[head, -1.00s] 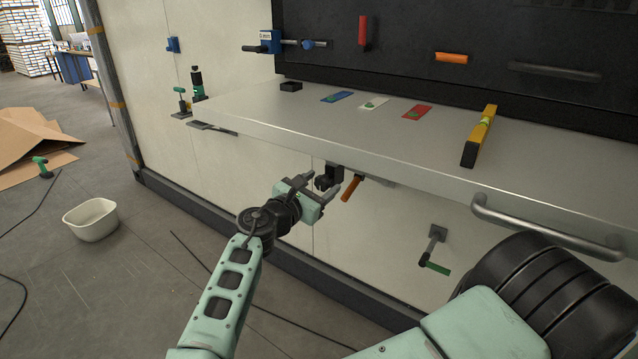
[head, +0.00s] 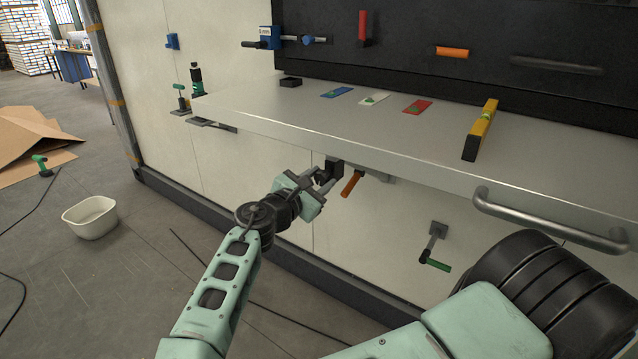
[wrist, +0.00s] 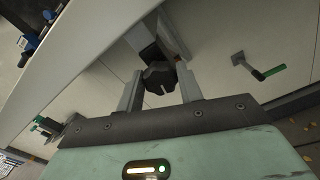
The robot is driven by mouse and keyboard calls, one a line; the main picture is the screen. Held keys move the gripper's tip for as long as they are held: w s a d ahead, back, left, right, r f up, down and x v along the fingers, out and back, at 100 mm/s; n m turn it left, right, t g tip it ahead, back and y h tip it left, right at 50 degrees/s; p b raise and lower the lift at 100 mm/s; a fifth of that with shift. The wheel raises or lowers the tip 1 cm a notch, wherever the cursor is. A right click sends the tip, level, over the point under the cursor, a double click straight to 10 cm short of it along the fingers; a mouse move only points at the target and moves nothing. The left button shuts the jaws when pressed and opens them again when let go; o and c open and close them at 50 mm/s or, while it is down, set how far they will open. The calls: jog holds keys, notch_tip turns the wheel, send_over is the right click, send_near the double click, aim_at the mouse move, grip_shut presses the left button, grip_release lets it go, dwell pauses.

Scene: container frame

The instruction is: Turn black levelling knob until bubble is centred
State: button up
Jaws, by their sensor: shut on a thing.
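The black levelling knob (wrist: 158,80), with a notched rim, sits between my two fingers in the wrist view, under a dark block below the grey shelf (head: 260,128). My gripper (wrist: 160,88) is shut on the knob. In the head view my gripper (head: 319,182) is below the shelf's front edge, its fingers partly hiding the knob. The yellow spirit level (head: 483,127) lies on the shelf to the right. Its bubble is too small to read.
An orange handle (head: 351,184) hangs right beside my gripper. A green-handled crank (head: 434,263) is on the panel lower right, and a metal rail (head: 545,223) runs along the shelf front. Coloured cards, including a white one (head: 374,99), lie on the shelf. A white tub (head: 90,217) stands on the floor.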

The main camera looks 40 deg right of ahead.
jog(key=m+b, duration=0.1)
jog(key=m, duration=0.1)
jog(key=m+b, duration=0.1)
jog(key=m, duration=0.1)
jog(key=shift+f+m, duration=0.2)
jog(key=shift+m, duration=0.1)
jog(key=m+b, duration=0.2)
jog(key=m, duration=0.1)
jog(key=shift+m, duration=0.3)
jog(key=m+b, duration=0.2)
jog(key=m, duration=0.1)
jog(key=shift+s+f+m, duration=0.1)
jog(key=shift+f+m, duration=0.05)
jog(key=shift+m, duration=0.15)
jog(key=m+b, duration=0.2)
jog(key=m, duration=0.1)
jog(key=shift+m+b, duration=0.3)
jog(key=shift+b, duration=0.05)
jog(key=m+b, duration=0.2)
jog(key=m, duration=0.1)
jog(key=shift+f+m+b, duration=0.15)
jog(key=shift+m+b, duration=0.2)
jog(key=shift+m, duration=0.05)
jog(key=m+b, duration=0.3)
jog(key=m, duration=0.1)
jog(key=shift+f, duration=0.1)
jog(key=m+b, duration=0.4)
jog(key=shift+m, duration=0.3)
jog(key=shift+m+b, duration=0.9)
jog(key=shift+m, duration=0.3)
